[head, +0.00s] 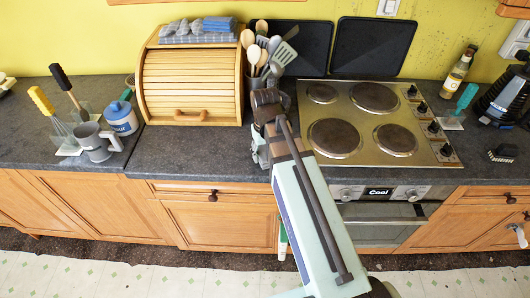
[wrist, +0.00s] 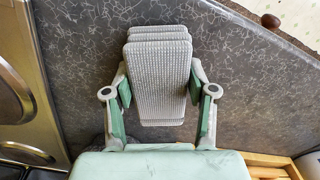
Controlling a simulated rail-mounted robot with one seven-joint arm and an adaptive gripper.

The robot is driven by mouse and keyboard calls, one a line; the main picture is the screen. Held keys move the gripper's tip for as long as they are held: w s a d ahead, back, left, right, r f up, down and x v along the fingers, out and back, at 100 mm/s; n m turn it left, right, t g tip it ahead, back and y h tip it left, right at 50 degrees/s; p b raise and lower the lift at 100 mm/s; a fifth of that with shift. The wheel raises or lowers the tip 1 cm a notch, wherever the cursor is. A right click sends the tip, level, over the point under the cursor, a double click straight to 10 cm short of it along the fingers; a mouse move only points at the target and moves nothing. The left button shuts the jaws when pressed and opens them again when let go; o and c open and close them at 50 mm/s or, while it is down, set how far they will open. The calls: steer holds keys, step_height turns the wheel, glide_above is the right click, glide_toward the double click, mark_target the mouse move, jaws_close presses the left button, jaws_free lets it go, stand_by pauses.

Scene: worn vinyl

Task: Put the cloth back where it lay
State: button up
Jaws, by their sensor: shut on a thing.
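A folded grey ribbed cloth (wrist: 160,75) sits between the fingers of my gripper (wrist: 160,100) in the wrist view. The fingers are shut on its two sides. The cloth is over the dark worktop near its front edge; I cannot tell whether it touches the surface. In the head view my gripper (head: 261,152) is low in front of the utensil pot, between the bread bin and the hob. The cloth there is mostly hidden by my arm.
A wooden roll-top bread bin (head: 190,85) carries grey cloths (head: 190,38) and blue cloths (head: 218,24) on top. A utensil pot (head: 268,70) stands beside it, then the hob (head: 375,120). Worktop before the bin is clear.

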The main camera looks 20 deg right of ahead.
mark_target(265, 152)
steer(key=shift+f, duration=0.15)
steer(key=o, duration=1)
steer(key=shift+r+b, duration=1)
steer(key=shift+r, duration=5.2)
